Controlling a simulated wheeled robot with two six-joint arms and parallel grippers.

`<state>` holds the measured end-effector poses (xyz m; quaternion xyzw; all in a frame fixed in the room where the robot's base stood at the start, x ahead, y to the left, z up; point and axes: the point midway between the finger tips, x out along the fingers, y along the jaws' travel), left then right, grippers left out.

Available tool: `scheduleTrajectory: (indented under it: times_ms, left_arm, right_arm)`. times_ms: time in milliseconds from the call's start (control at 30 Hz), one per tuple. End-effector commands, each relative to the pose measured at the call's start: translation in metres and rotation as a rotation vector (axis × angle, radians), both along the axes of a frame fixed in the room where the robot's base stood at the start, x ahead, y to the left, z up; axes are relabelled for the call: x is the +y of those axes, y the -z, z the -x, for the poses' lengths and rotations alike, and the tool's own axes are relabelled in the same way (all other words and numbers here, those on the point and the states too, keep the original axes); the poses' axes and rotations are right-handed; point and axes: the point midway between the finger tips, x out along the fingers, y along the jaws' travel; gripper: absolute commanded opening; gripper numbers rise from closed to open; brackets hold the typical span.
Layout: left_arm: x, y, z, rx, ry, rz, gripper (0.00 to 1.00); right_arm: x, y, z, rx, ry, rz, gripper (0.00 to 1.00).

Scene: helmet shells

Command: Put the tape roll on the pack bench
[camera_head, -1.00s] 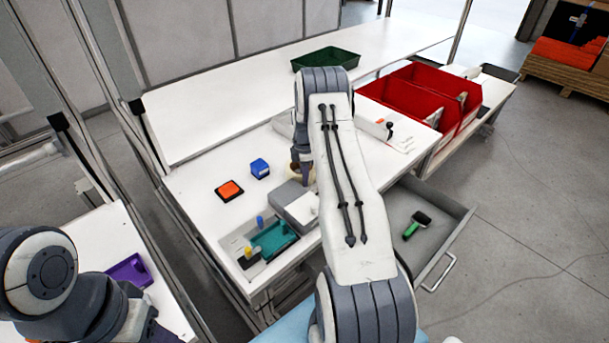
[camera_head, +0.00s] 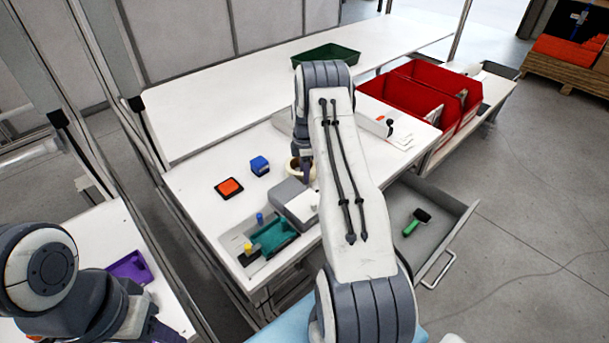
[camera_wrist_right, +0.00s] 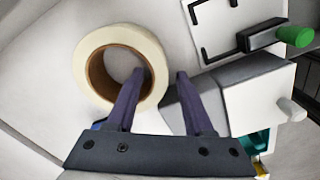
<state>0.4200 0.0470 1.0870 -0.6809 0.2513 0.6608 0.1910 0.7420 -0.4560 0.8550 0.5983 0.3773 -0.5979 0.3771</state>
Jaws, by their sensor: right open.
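The cream tape roll (camera_wrist_right: 80,70) lies flat on the white bench (camera_head: 200,165), with its brown core showing in the right wrist view. In the head view the tape roll (camera_head: 292,164) is partly hidden by my right arm. My right gripper (camera_wrist_right: 161,73) is open. Its left finger reaches over the roll's hole and its right finger is outside the roll, with the roll's right wall between them. I cannot tell how deep the fingertips are. Only links of my left arm show at the lower left; its gripper is out of view.
A grey-white box device (camera_head: 291,196) stands close beside the roll. A blue block (camera_head: 260,166) and an orange-black pad (camera_head: 229,188) lie to the left. Red bins (camera_head: 400,100) stand at right; an open drawer (camera_head: 445,225) holds a green-handled tool. A green tray (camera_head: 325,55) sits on the back shelf.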

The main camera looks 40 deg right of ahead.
Motion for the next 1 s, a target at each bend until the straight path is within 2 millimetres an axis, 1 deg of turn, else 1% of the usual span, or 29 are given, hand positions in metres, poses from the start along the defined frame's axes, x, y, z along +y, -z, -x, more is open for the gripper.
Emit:
scheduleTrajectory:
  times_ms: [33,100,300,400,500,600,767,800,867,900,967,1000]
  left_arm:
    - [0.0,0.005,0.0,0.0,0.0,0.0,0.5]
    - [0.0,0.009,0.0,0.0,0.0,0.0,0.5]
    - [0.0,0.019,0.0,0.001,0.0,-0.001,0.5]
    - [0.0,0.022,0.0,0.001,0.0,-0.001,0.5]
    - [0.0,0.023,0.0,0.001,0.0,-0.001,0.5]
    - [0.0,0.024,0.0,0.001,0.0,-0.001,0.5]
    - [0.0,0.024,0.0,0.001,0.0,-0.001,0.5]
    - [0.0,0.024,0.0,0.001,0.0,-0.001,0.5]
    - [0.0,0.024,0.0,0.0,0.0,0.0,0.5]
    - [0.0,0.024,0.0,0.0,0.0,0.0,0.5]
    - [0.0,0.024,0.0,0.0,0.0,0.0,0.5]
    - [0.0,0.024,0.0,0.001,0.0,-0.001,0.5]
  right_arm:
    - [-0.001,-0.009,-0.001,-0.005,0.0,0.003,0.52]
    - [-0.001,-0.023,-0.001,-0.005,0.0,0.003,0.52]
    - [-0.001,-0.067,-0.001,-0.005,0.0,0.003,0.52]
    - [0.0,-0.085,0.0,-0.005,0.0,0.002,0.52]
    - [0.0,-0.097,0.0,-0.003,0.0,0.001,0.52]
    - [0.0,-0.104,0.0,-0.002,0.0,0.001,0.52]
    - [0.001,-0.108,0.0,0.0,0.0,0.0,0.52]
    - [0.004,-0.11,-0.001,-0.001,0.0,0.0,0.52]
    - [0.016,-0.115,-0.004,-0.004,0.004,0.0,0.52]
    - [0.032,-0.121,-0.006,-0.006,0.009,-0.001,0.52]
    - [0.066,-0.135,-0.009,-0.012,0.026,-0.003,0.52]
    - [0.096,-0.146,-0.01,-0.016,0.042,-0.006,0.52]
